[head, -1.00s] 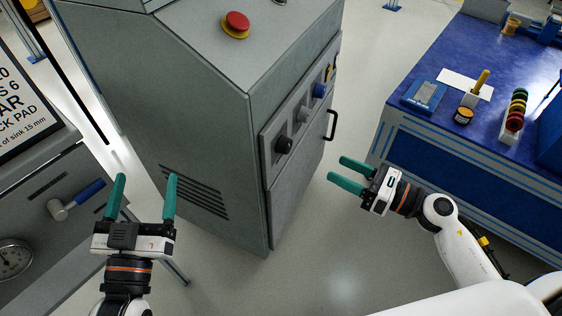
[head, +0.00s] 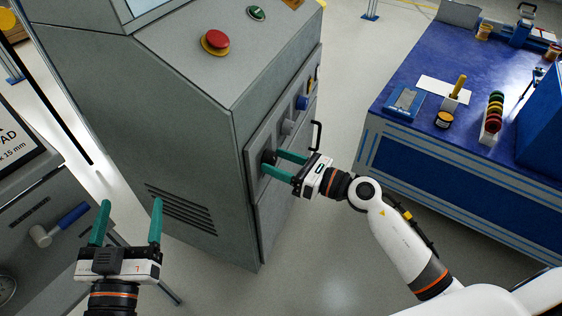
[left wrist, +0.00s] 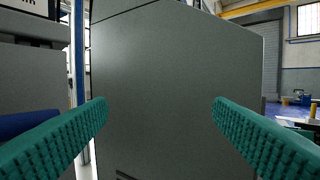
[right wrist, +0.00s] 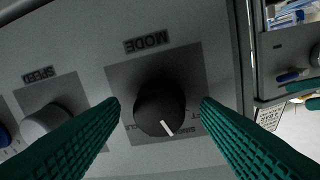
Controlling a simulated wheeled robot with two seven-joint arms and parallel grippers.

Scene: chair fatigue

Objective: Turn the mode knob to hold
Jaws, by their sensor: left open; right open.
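The black mode knob (right wrist: 160,106) is on the cabinet's side panel, under the label MODE, with a white pointer line on its lower right edge in the right wrist view. In the head view the mode knob (head: 269,157) is partly hidden by the fingers. My right gripper (head: 272,162) is open, its fingertips close to the panel, one on each side of the knob; in the right wrist view gaps show between knob and fingers. The lettering around the knob is only partly readable. My left gripper (head: 128,205) is open and empty in front of the cabinet's vented face.
The grey cabinet (head: 130,110) carries a red stop button (head: 215,41) on top. A grey speed knob (right wrist: 45,122) and a blue knob (head: 302,102) share the panel. A black door handle (head: 316,135) is near my right gripper. A blue workbench (head: 400,65) stands at right.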

